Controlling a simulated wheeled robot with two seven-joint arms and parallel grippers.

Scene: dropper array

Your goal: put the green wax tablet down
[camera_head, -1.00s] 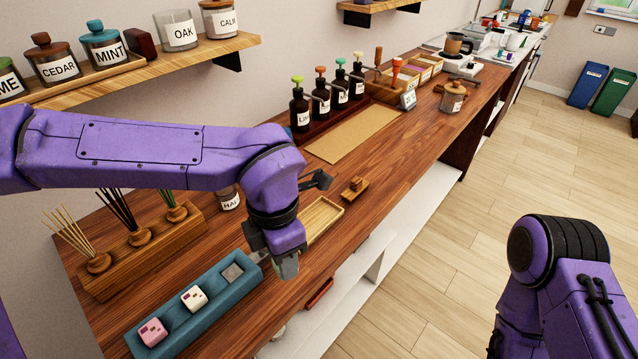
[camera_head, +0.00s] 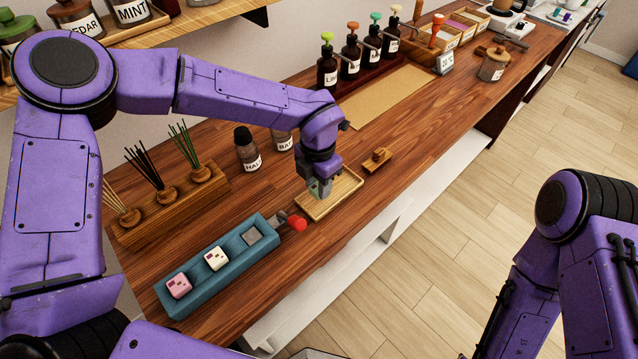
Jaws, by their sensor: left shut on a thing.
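My left gripper (camera_head: 320,190) points down over the small wooden tray (camera_head: 342,203). It is shut on a pale green piece, the green wax tablet (camera_head: 317,188), mostly hidden by the fingers. The tablet is at or just above the tray floor; I cannot tell if it touches. The teal holder (camera_head: 205,290) lies on the counter, with a pink tablet (camera_head: 179,285) and a white tablet (camera_head: 216,258) in it and a bare grey slot (camera_head: 252,235) at its far end. My right gripper is out of view; only its arm shows at right.
A red-ended tool (camera_head: 297,223) lies by the holder's far end. A small wooden block with a knob (camera_head: 377,159) sits just beyond the tray. Dark jars (camera_head: 247,150) and a reed stand (camera_head: 170,205) are behind. A tan mat (camera_head: 395,95) is clear.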

